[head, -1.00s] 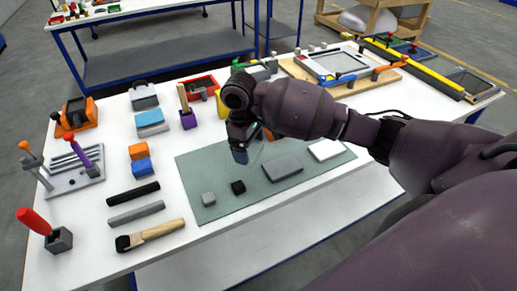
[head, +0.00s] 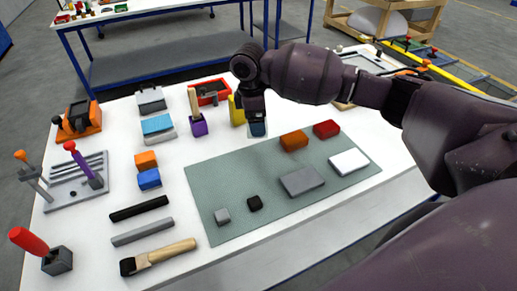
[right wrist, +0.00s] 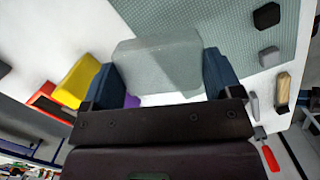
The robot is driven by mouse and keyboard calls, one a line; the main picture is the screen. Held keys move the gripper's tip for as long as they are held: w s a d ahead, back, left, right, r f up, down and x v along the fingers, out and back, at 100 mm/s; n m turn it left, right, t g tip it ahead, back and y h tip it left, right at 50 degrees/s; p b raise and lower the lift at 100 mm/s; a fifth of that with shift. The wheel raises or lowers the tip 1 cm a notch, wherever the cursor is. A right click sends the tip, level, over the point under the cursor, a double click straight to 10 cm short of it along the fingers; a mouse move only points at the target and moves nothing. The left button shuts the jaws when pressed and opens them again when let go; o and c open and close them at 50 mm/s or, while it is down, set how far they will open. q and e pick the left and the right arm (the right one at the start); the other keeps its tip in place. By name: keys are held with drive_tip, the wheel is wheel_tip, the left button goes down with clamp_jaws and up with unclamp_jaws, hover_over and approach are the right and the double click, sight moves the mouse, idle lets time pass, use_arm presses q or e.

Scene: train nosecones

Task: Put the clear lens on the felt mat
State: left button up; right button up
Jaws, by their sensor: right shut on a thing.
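My right gripper (head: 258,128) is near the back edge of the green felt mat (head: 225,175), beside the yellow block. In the right wrist view the fingers (right wrist: 160,80) are shut on a pale grey-green, see-through block, the clear lens (right wrist: 155,62). The lens is mostly hidden by the fingers in the head view. The mat (right wrist: 200,15) shows beyond the lens in the right wrist view. I cannot tell how high the lens is above the table. My left gripper is not in view.
On the mat lie a grey block (head: 302,181), a white block (head: 349,161), orange (head: 294,141) and red (head: 326,129) blocks, and small grey (head: 222,216) and black (head: 255,203) pieces. The mat's back left is clear. A yellow block (head: 236,112) and purple holder (head: 198,125) stand behind.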

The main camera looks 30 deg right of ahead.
wheel_tip(320, 180, down, 6)
drive_tip(key=shift+r, duration=0.1)
wheel_tip(320, 180, down, 5)
drive_tip(key=shift+f+b, duration=0.15)
drive_tip(key=shift+b, duration=0.45)
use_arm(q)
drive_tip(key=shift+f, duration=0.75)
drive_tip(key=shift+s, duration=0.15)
use_arm(e)
drive_tip(key=o, duration=0.9)
drive_tip(key=r, duration=0.3)
drive_tip(key=r+p, duration=0.1)
drive_tip(key=r, duration=0.3)
drive_tip(key=a+r, duration=0.1)
drive_tip(key=r, duration=0.2)
drive_tip(key=shift+w+a+r, duration=0.1)
drive_tip(key=shift+w+r, duration=0.25)
drive_tip(key=shift+r, duration=0.6)
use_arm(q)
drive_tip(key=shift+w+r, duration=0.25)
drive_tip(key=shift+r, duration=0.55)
use_arm(e)
drive_tip(key=shift+r, duration=0.1)
